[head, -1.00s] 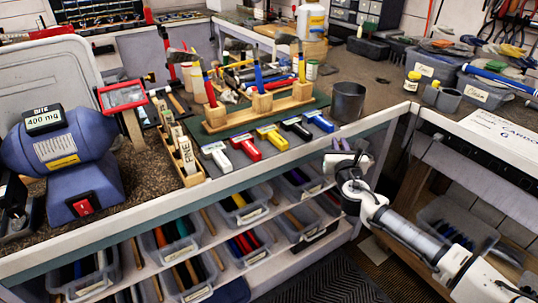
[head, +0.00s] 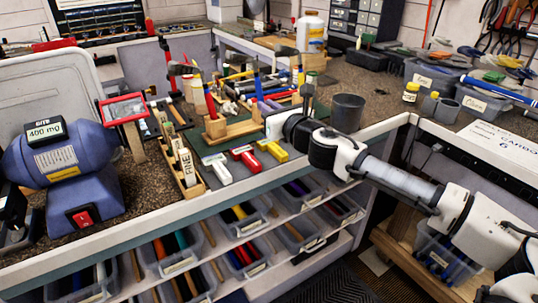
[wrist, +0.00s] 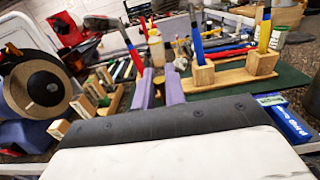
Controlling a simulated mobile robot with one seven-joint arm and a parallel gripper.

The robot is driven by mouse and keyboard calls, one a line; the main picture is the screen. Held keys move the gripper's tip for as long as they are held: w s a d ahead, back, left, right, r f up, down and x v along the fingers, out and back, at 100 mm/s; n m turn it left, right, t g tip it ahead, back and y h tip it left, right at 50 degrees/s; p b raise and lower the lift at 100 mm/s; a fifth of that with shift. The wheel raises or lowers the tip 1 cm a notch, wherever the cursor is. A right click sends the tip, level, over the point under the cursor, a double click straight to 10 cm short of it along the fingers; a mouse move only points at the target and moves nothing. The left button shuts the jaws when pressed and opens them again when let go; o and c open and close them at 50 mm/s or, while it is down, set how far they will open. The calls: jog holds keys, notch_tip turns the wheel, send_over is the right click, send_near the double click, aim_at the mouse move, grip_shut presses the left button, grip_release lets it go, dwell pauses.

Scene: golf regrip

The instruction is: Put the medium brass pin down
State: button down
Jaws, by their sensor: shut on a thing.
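My gripper (wrist: 160,92) reaches over the bench in the head view, near the wooden block rack (head: 232,128). Its two purple fingers point away from the wrist camera, with a narrow gap between them. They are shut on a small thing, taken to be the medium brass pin. The green mat (wrist: 290,82) and the block rack lie to the right of the fingers in the wrist view.
White, red and yellow tools (head: 245,158) lie along the bench front. A wooden tray (head: 185,170) stands left of them, beside the blue grinder-like machine (head: 70,165). A dark cup (head: 347,112) stands right of my gripper.

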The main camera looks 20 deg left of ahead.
aim_at(269, 165)
notch_tip(269, 165, down, 13)
jog(key=shift+f+p, duration=0.15)
jog(key=shift+p, duration=0.8)
jog(key=shift+f, duration=0.35)
jog(key=shift+f, duration=0.1)
jog(key=shift+f, duration=0.1)
jog(key=c, duration=1.5)
grip_release()
jog(key=shift+o, duration=0.2)
